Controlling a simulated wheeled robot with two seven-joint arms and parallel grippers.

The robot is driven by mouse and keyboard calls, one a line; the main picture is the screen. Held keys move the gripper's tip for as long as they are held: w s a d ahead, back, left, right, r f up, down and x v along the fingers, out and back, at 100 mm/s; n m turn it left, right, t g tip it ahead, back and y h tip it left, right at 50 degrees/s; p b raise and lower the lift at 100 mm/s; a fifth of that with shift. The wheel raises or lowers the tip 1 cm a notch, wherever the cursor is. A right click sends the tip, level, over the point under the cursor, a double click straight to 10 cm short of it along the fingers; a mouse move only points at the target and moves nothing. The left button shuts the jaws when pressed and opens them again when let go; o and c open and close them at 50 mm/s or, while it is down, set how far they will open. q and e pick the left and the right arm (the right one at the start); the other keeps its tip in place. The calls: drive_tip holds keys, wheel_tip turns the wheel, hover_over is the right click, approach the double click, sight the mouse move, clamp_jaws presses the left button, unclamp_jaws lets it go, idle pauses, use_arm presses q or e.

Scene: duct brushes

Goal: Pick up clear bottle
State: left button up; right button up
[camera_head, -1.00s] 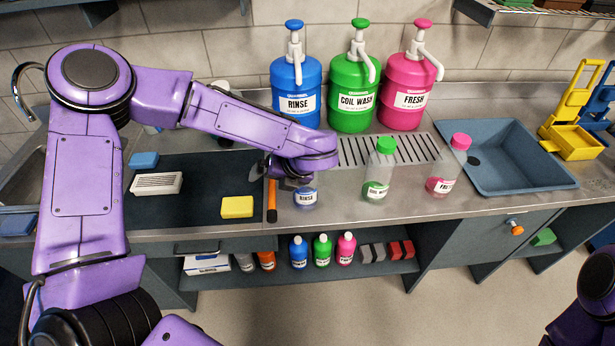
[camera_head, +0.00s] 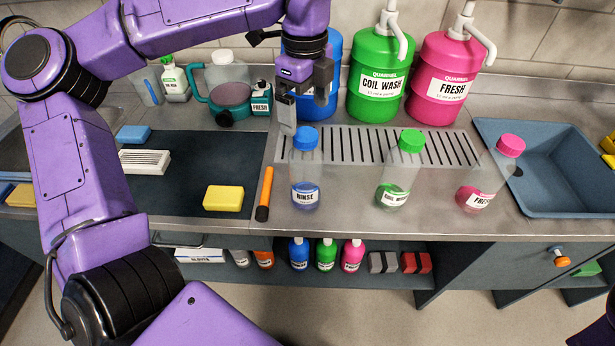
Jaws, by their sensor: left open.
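Three clear bottles with coloured caps stand in a row on the steel counter. The blue-capped RINSE bottle (camera_head: 306,172) is on the left, holding a little blue liquid. The green-capped COIL WASH bottle (camera_head: 402,172) is in the middle. The pink-capped FRESH bottle (camera_head: 488,178) is on the right and looks tilted in this view. My left gripper (camera_head: 305,110) is open and empty, its fingers pointing down above and slightly behind the blue cap. Whether a finger touches the cap cannot be told. My right gripper is out of view.
Blue, green (camera_head: 378,75) and pink (camera_head: 444,80) pump jugs stand behind a drain grate (camera_head: 360,146). An orange-handled tool (camera_head: 265,190) and yellow sponge (camera_head: 223,198) lie left of the bottles. A blue-grey basin (camera_head: 560,160) is at right.

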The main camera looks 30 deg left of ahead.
sight(308, 135)
use_arm(q)
drive_tip(key=f, duration=0.1)
drive_tip(key=w+f, duration=0.1)
drive_tip(key=f, duration=0.1)
drive_tip(key=f+p, duration=0.1)
drive_tip(key=shift+w+f, duration=0.3)
drive_tip(key=shift+f, duration=0.1)
drive_tip(key=f+p, duration=0.1)
drive_tip(key=f, duration=0.1)
drive_tip(key=s+f+p, duration=0.1)
drive_tip(key=f, duration=0.1)
drive_tip(key=shift+f, duration=0.35)
drive_tip(key=shift+w+f, duration=0.1)
drive_tip(key=shift+f, duration=0.15)
drive_tip(key=shift+w, duration=0.1)
drive_tip(key=shift+c, duration=0.7)
drive_tip(key=c, duration=1.3)
